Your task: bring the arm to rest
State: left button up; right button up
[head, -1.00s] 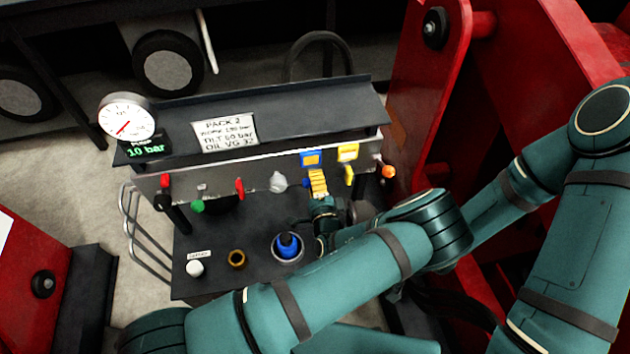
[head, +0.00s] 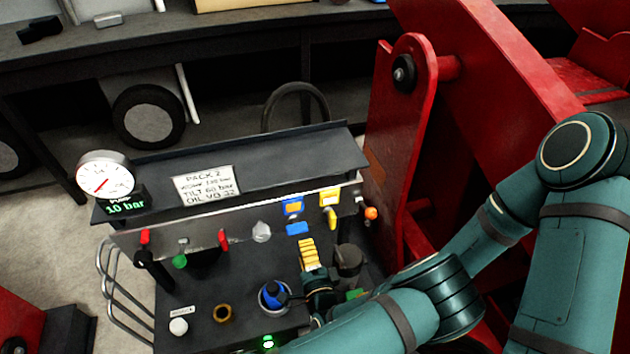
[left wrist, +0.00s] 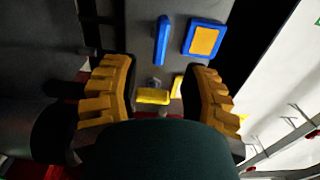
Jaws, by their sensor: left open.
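My left gripper (head: 309,251) shows its yellow ridged fingers in the head view, in front of the valve panel and just below a blue lever (head: 298,229). In the left wrist view the gripper (left wrist: 164,88) has its two fingers wide apart with nothing held between them. The blue lever (left wrist: 162,40) and a blue-framed yellow plate (left wrist: 204,39) lie beyond the fingers, apart from them. A yellow piece (left wrist: 153,96) shows between the fingers; I cannot tell its distance. My right gripper is not in view.
The hydraulic pack (head: 240,158) carries a gauge (head: 105,178), red levers and an orange knob (head: 371,213). A blue cap (head: 273,295) and a brass ring (head: 223,313) are on its lower deck. A red steel frame (head: 400,130) stands close on the right.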

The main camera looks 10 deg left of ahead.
pick_arm(q)
jog(key=s+a+f+n+g+h, duration=0.35)
jog(key=s+f+n+g, duration=0.25)
jog(key=f+n+g, duration=0.35)
jog(key=s+r+n+g+h, duration=0.5)
jog(key=s+r+h, duration=0.1)
jog(key=r+h, duration=0.1)
jog(key=shift+d+n, duration=0.35)
jog(key=shift+d, duration=0.1)
